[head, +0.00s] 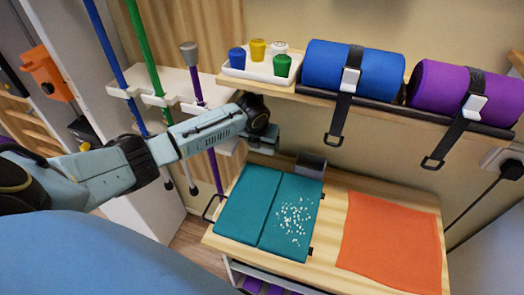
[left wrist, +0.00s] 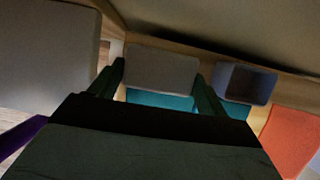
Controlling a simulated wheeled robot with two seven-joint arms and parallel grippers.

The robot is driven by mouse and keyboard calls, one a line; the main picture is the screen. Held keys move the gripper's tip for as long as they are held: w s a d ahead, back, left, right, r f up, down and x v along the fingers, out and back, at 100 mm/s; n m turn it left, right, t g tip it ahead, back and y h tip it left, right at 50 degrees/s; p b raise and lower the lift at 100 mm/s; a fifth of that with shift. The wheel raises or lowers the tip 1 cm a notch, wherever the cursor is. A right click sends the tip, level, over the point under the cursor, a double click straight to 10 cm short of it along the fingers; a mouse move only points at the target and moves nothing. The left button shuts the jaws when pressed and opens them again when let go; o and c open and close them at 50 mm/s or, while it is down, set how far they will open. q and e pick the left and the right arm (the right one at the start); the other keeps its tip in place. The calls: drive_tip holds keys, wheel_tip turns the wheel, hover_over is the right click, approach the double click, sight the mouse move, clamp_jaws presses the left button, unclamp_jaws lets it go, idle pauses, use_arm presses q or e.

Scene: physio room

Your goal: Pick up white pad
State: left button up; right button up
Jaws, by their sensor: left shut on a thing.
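The white pad (left wrist: 160,72) looks pale grey in the dim left wrist view, where it sits between the two fingers of my left gripper (left wrist: 160,80). The gripper is shut on it, with a finger at each side. In the head view my left gripper (head: 264,137) is just below the shelf's left end, above the back of the wooden bench. I cannot make out the pad in the head view. My right gripper is in neither view.
Below lie a teal folding mat (head: 238,205) with white bits and an orange cloth (head: 385,245). A grey open box (head: 311,165) stands behind the mat. The shelf (head: 300,92) above holds blue and purple rolls with hanging straps. Poles hang in a white rack (head: 170,92).

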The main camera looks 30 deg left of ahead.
use_arm(q)
drive_tip(key=s+d, duration=0.1)
drive_tip(key=s, duration=0.5)
drive_tip(key=s+d+p, duration=0.1)
drive_tip(key=s+d, duration=0.1)
drive_tip(key=s, duration=0.4)
drive_tip(key=s+d, duration=0.1)
drive_tip(key=s, duration=0.5)
drive_tip(key=shift+s+d+r, duration=0.25)
drive_tip(key=shift+s+r, duration=0.05)
drive_tip(key=shift+s, duration=0.1)
